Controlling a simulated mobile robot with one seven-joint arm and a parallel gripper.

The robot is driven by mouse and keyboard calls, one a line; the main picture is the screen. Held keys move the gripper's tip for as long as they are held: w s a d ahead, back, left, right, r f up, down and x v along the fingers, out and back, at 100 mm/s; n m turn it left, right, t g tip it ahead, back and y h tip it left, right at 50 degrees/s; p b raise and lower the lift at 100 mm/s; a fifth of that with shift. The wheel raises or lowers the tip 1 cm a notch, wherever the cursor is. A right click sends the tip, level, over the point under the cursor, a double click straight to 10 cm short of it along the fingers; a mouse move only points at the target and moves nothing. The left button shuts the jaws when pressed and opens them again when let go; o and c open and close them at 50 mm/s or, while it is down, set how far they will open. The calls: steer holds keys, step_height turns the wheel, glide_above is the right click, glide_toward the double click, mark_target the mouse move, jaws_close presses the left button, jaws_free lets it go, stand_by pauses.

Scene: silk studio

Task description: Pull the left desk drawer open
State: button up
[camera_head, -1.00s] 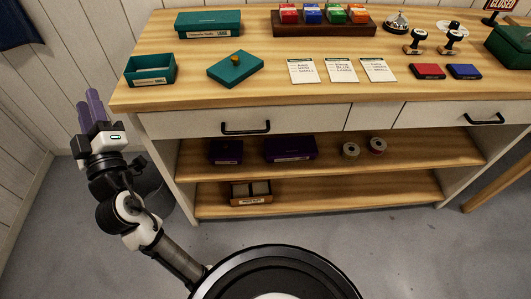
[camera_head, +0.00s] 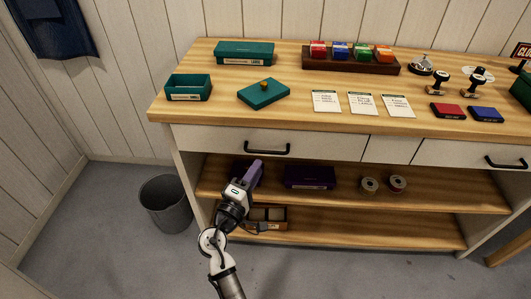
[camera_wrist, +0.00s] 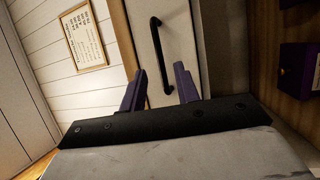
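The left desk drawer (camera_head: 215,140) has a white front and looks shut, flush with the desk. Its black bar handle (camera_head: 267,150) shows just beyond my gripper (camera_head: 250,171) in the head view. In the wrist view the handle (camera_wrist: 158,50) stands upright in the picture, ahead of and between the lines of the two purple fingers. My gripper (camera_wrist: 157,82) is open and empty, with its fingers apart on either side of the handle's line. The fingertips appear short of the handle and not touching it.
The desk top (camera_head: 225,117) holds teal boxes, cards, stamps and ink pads. The right drawer (camera_head: 470,154) has its own black handle. Purple boxes (camera_head: 309,177) and spools stand on the shelf below. A grey bin (camera_head: 166,204) stands left of the desk.

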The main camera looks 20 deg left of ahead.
steer(key=p+x, duration=0.1)
steer(key=x, duration=0.5)
steer(key=shift+c, duration=0.4)
jaws_close()
